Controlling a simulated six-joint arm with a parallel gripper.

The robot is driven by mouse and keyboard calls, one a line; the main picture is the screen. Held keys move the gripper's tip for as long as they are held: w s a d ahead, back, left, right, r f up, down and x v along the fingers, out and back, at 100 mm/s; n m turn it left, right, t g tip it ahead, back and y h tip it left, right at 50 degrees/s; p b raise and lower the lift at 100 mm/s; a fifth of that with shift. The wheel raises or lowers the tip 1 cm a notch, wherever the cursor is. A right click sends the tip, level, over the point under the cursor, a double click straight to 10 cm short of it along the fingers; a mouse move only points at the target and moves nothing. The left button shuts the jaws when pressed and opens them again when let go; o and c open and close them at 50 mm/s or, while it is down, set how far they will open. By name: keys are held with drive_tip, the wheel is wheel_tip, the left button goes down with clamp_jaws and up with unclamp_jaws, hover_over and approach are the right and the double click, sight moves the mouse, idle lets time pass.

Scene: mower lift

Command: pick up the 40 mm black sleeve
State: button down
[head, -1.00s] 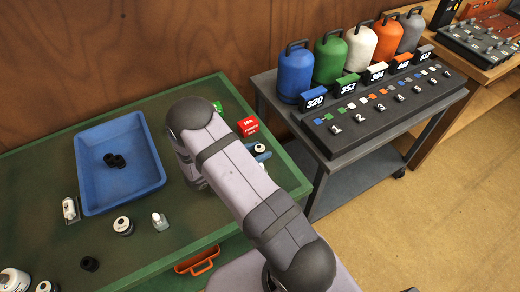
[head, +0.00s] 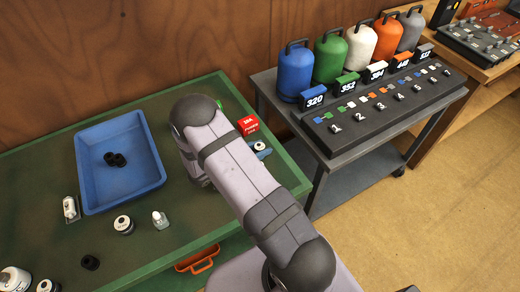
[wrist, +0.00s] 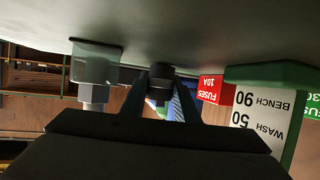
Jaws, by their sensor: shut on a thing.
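In the wrist view my gripper (wrist: 160,98) is shut on a dark round part, which looks like a black sleeve (wrist: 160,74); its size cannot be read. The two fingers stand on either side of it. In the head view the gripper and the held part are hidden behind my arm. Other black sleeves (head: 115,160) lie close together in the blue tray, and another black sleeve (head: 90,262) stands on the green bench at the front left.
The blue tray (head: 158,178) lies on the green bench (head: 190,232). White-and-dark parts (head: 123,225) stand near its front. A red fuses box (head: 248,125) stands at the bench's right. A grey cart (head: 345,155) with coloured canisters stands beyond.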

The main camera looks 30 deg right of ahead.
sight(260, 146)
drive_tip(key=shift+r+b, duration=0.6)
drive_tip(key=shift+r, duration=4.3)
